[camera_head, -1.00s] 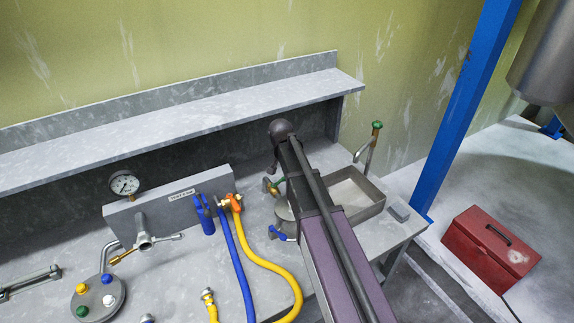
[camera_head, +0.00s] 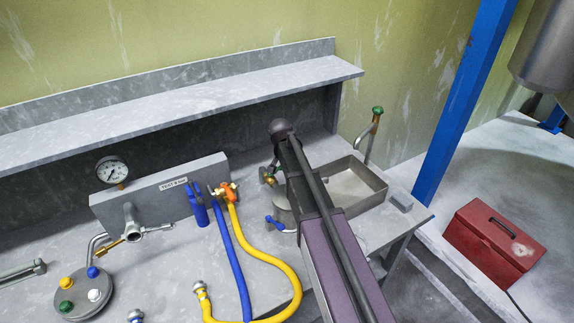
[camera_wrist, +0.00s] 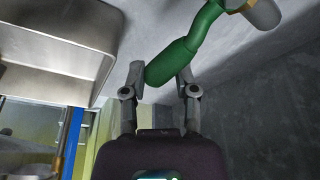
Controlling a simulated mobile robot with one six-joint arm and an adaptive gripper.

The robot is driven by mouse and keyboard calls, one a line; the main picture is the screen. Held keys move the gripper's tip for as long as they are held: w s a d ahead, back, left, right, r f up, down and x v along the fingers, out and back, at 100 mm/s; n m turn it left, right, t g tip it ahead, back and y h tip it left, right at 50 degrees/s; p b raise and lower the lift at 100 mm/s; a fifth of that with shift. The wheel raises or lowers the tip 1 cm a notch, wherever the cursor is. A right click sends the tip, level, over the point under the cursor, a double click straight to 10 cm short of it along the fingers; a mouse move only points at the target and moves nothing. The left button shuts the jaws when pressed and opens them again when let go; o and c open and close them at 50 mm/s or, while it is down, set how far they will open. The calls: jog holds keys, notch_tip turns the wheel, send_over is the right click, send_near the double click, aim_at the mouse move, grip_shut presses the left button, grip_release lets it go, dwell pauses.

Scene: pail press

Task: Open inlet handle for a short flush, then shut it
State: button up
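The green handle (camera_wrist: 172,62) of the inlet valve lies between the two fingertips of my gripper (camera_wrist: 163,78) in the wrist view. Both fingertips appear to touch its thick end, one on each side, and the gripper looks shut on it. The handle bends up to the right toward a grey fitting (camera_wrist: 262,12). In the head view the brass valve (camera_head: 268,176) shows just left of my arm. There my arm hides most of the handle and the fingertips.
A metal basin (camera_head: 372,178) is right of my arm, with a green-topped tap (camera_head: 377,111) behind it. A blue lever (camera_head: 279,225) sits low left of my arm. Yellow (camera_head: 262,255) and blue (camera_head: 229,255) hoses cross the bench. A shelf (camera_head: 180,105) overhangs the back.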

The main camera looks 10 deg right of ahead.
jog(key=shift+w+a, duration=0.5)
jog(key=shift+w, duration=0.4)
jog(key=shift+c, duration=0.5)
jog(key=shift+w+a, duration=0.35)
jog(key=shift+w, duration=0.1)
jog(key=shift+w+a, duration=0.25)
jog(key=shift+a, duration=0.05)
jog(key=shift+w+a+r, duration=0.1)
jog(key=shift+w+a, duration=0.6)
jog(key=shift+a, duration=0.35)
jog(key=shift+o, duration=0.3)
jog(key=shift+w+a, duration=0.2)
jog(key=shift+a, duration=1.15)
jog(key=shift+s+d, duration=0.1)
jog(key=shift+d, duration=0.05)
